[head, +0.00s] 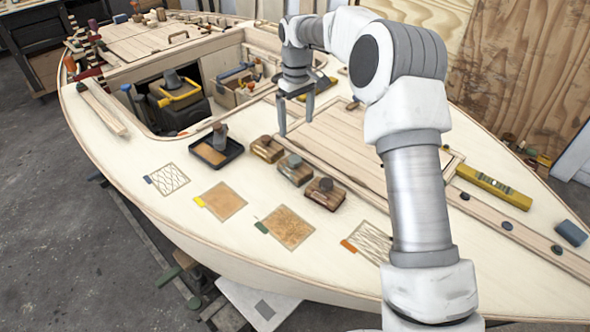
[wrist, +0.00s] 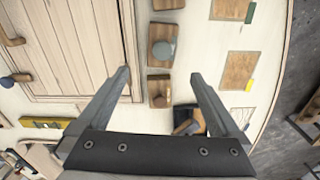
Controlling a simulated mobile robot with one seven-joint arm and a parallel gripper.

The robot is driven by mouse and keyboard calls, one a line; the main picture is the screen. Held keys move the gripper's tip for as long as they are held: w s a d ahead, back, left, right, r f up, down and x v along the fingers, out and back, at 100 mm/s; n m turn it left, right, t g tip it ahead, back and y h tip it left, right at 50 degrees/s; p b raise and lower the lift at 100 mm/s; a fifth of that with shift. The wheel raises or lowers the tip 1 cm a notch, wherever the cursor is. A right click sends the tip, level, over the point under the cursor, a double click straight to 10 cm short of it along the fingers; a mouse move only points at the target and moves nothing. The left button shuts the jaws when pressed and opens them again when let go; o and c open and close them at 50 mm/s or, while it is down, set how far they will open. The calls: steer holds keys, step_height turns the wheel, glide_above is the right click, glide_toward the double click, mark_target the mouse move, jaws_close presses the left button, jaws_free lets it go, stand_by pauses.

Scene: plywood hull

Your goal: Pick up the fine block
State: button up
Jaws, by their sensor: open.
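Three wooden blocks with round knobs stand in a row on the pale deck. The left block (head: 267,149) has a brown knob, the middle block (head: 295,170) a grey knob, and the right block (head: 326,193) a dark knob. I cannot tell which is the fine block; no label is readable. My gripper (head: 296,124) is open and empty, pointing down above the deck behind the row. In the wrist view, the brown-knobbed block (wrist: 152,92) shows between my fingertips (wrist: 161,78), lower down and apart from them. The grey-knobbed block (wrist: 154,58) is just beyond it.
A black tray (head: 233,157) with a grey-topped object stands left of the blocks. Tagged patches (head: 226,201) lie in front. A planked hatch (head: 345,150) is behind the row, an open cockpit at back left, and a yellow level (head: 493,187) at right.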

mark_target(295, 158)
step_height(295, 158, down, 9)
steer(key=shift+f+b, duration=0.2)
steer(key=shift+b, duration=0.3)
steer(key=shift+s+a+f+b, duration=0.1)
steer(key=shift+f+b, duration=0.05)
steer(key=shift+f, duration=1.25)
steer(key=shift+s+a+f+b, duration=0.1)
steer(key=shift+f+b, duration=0.05)
steer(key=shift+f, duration=1.2)
steer(key=c, duration=1.4)
